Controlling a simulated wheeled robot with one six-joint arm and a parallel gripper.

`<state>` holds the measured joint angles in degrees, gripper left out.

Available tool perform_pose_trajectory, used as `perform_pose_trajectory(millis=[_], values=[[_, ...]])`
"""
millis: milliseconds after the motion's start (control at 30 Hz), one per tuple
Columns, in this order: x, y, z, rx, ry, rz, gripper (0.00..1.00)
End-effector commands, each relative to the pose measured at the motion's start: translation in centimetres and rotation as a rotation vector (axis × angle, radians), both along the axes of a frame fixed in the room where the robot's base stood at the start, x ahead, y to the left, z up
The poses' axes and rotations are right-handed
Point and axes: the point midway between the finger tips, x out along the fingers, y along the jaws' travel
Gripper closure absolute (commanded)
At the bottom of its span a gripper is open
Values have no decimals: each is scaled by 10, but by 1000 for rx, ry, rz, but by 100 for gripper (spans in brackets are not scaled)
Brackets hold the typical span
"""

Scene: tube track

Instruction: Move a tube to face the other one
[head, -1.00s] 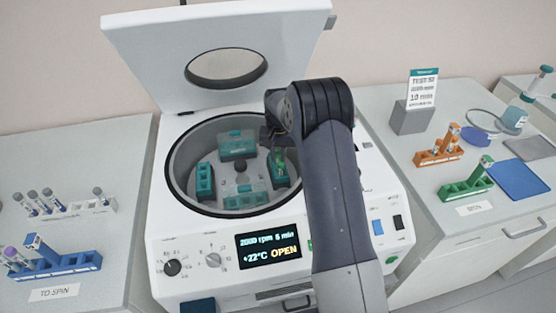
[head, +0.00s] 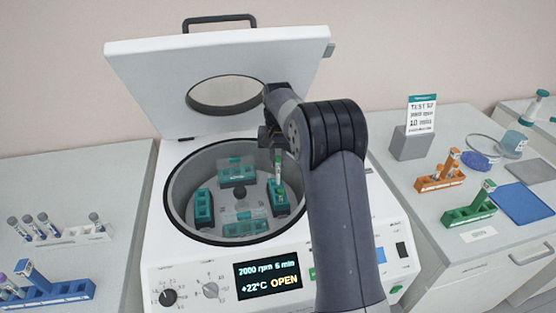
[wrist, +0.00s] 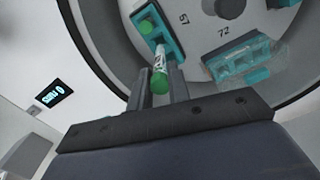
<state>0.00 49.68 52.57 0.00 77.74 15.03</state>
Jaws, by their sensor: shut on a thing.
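My gripper (head: 277,150) is shut on a green-capped tube (head: 278,170) and holds it upright over the right-hand teal bucket (head: 280,206) inside the open centrifuge (head: 176,205). In the wrist view the held tube's green cap (wrist: 159,83) sits between the fingers, with its white label beyond. I cannot tell whether the held tube's lower end is clear of the bucket. Teal buckets also stand at the left (head: 203,208), back (head: 237,171) and front (head: 245,222) of the rotor.
The raised lid (head: 150,80) stands behind the bowl, and the bowl wall surrounds the gripper's work area. A blue rack (head: 60,291) and a white rack (head: 75,236) with tubes are at left. Orange (head: 437,182) and green (head: 468,214) racks are at right.

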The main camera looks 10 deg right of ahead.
Motion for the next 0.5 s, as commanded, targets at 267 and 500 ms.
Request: perform_pose_trajectory(millis=[267, 500], values=[[0, 0, 23, 0, 0, 0, 95], [0, 0, 42, 0, 0, 0, 95]])
